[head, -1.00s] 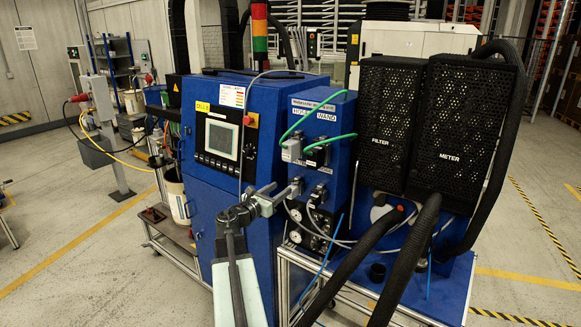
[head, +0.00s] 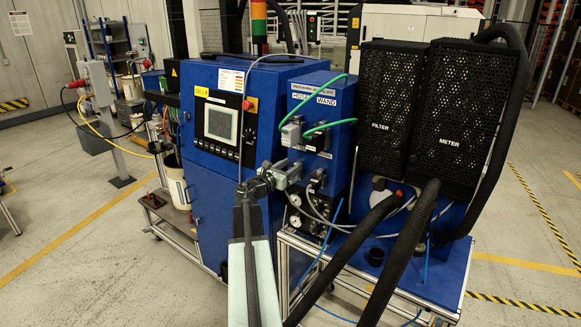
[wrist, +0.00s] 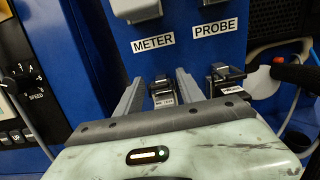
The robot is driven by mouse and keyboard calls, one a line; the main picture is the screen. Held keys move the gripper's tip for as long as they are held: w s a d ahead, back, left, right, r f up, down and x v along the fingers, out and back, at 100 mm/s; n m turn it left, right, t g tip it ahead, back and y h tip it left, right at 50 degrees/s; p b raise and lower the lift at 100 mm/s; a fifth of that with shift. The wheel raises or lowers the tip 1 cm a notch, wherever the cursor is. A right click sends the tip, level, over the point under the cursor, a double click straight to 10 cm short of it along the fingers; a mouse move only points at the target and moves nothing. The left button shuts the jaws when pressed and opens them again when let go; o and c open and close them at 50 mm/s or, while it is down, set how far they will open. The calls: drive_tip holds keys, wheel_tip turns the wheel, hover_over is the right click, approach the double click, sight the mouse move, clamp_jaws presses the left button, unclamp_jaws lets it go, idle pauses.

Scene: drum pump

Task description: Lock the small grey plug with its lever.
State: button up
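My gripper (wrist: 158,84) is open, pointing at the blue panel, with its two grey fingers apart. A small plug connection with a dark lever (wrist: 161,84) shows between the fingers, below the METER label. A second small connection (wrist: 226,73) with a dark lever is right of the fingers, below PROBE. In the head view, my gripper (head: 291,173) is at the lower row of connectors, and one plug (head: 317,178) shows just right of it. Whether the fingers touch anything, and whether either lever is locked, I cannot tell.
Larger grey plugs (head: 291,133) with green cables sit above on the blue cabinet (head: 230,185). Gauges and thin hoses are below. Black perforated boxes (head: 388,105) and thick black hoses (head: 412,250) stand to the right. A screen (head: 219,123) is at the left.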

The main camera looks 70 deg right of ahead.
clamp_jaws()
drive_tip(key=f+b, duration=0.1)
drive_tip(key=b, duration=0.1)
drive_tip(key=shift+f+h+b, duration=0.1)
drive_tip(key=shift+h+b, duration=0.2)
drive_tip(key=shift+f+h+b, duration=0.25)
drive_tip(key=shift+h+b, duration=0.15)
drive_tip(key=shift+b, duration=0.55)
drive_tip(key=shift+g+h+b, duration=0.3)
drive_tip(key=shift+b, duration=0.3)
drive_tip(key=shift+r+b, duration=0.2)
drive_tip(key=shift+b, duration=0.3)
drive_tip(key=shift+r+h, duration=0.15)
drive_tip(key=shift+h, duration=0.15)
drive_tip(key=shift+o, duration=1)
unclamp_jaws()
